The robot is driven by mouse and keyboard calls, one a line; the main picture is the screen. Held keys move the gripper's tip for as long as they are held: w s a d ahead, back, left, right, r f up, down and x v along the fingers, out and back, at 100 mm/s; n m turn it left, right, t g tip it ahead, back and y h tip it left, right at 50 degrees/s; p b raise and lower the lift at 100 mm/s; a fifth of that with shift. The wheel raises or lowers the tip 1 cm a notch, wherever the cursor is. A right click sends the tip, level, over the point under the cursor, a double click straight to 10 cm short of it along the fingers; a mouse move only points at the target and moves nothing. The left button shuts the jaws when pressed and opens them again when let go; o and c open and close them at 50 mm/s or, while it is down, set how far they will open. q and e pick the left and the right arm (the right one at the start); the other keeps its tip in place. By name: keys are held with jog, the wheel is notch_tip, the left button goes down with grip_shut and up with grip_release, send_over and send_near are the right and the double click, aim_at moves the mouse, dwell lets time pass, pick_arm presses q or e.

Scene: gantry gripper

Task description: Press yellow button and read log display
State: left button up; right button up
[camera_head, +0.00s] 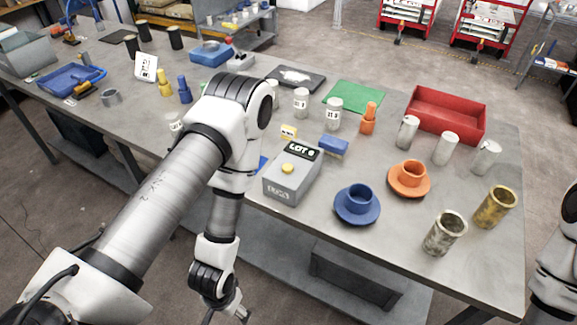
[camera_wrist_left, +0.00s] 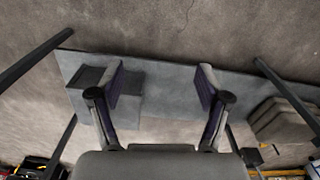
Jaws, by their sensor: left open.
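The grey box (camera_head: 291,181) stands upright on the workbench near its front edge. The yellow button (camera_head: 288,168) is on its top face. A black display (camera_head: 303,151) at its back edge shows white characters that look like "LOT" and one more mark, too small to read surely. My left gripper (camera_head: 232,314) hangs in front of the bench, below and left of the box, touching nothing. In the left wrist view my left gripper (camera_wrist_left: 160,88) is open and empty above the floor and lower shelf. My right arm shows at the right edge; its gripper is out of view.
A blue cup on a saucer (camera_head: 357,203) stands right of the box, with an orange cup (camera_head: 410,175) behind. A red tray (camera_head: 447,112) is at the back right. The bench's lower shelf (camera_wrist_left: 180,90) is beneath.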

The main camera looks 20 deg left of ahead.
pick_arm(q)
grip_shut()
dwell(1.3)
